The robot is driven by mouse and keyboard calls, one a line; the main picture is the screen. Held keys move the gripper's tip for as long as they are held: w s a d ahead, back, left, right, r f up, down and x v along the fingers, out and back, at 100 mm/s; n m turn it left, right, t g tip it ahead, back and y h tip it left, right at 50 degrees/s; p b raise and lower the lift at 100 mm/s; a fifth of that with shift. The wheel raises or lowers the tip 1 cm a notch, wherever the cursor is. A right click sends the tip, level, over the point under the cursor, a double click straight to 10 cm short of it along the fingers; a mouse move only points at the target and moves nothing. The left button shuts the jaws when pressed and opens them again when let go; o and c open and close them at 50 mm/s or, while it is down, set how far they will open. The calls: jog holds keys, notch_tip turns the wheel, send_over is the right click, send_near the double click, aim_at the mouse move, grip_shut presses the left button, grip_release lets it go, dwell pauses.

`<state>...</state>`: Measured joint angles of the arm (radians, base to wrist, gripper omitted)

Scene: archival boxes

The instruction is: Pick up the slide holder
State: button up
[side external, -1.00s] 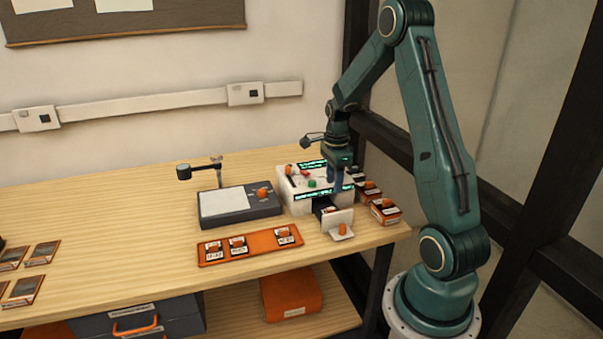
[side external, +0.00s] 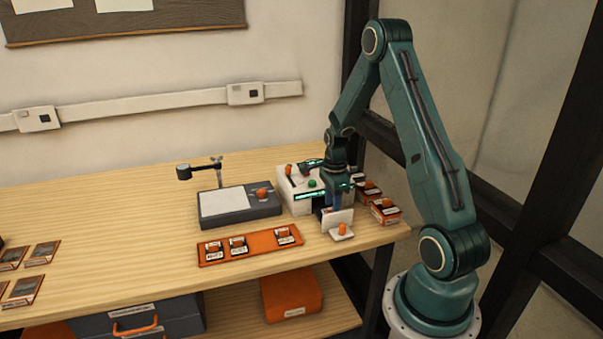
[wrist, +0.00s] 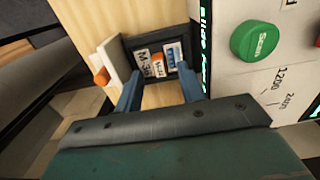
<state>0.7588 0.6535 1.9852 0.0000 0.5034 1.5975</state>
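In the side view my gripper (side external: 337,207) is low beside the scanner.
The white scanner (side external: 303,205) with its green button (wrist: 254,41) stands close on one side. A light box (side external: 238,218) is to its left. An orange tray (side external: 262,251) holds several knobbed pieces. Orange boxes (side external: 385,219) stand right. The table's left middle is clear.

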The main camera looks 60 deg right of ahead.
jog(key=shift+f, duration=0.8)
grip_shut()
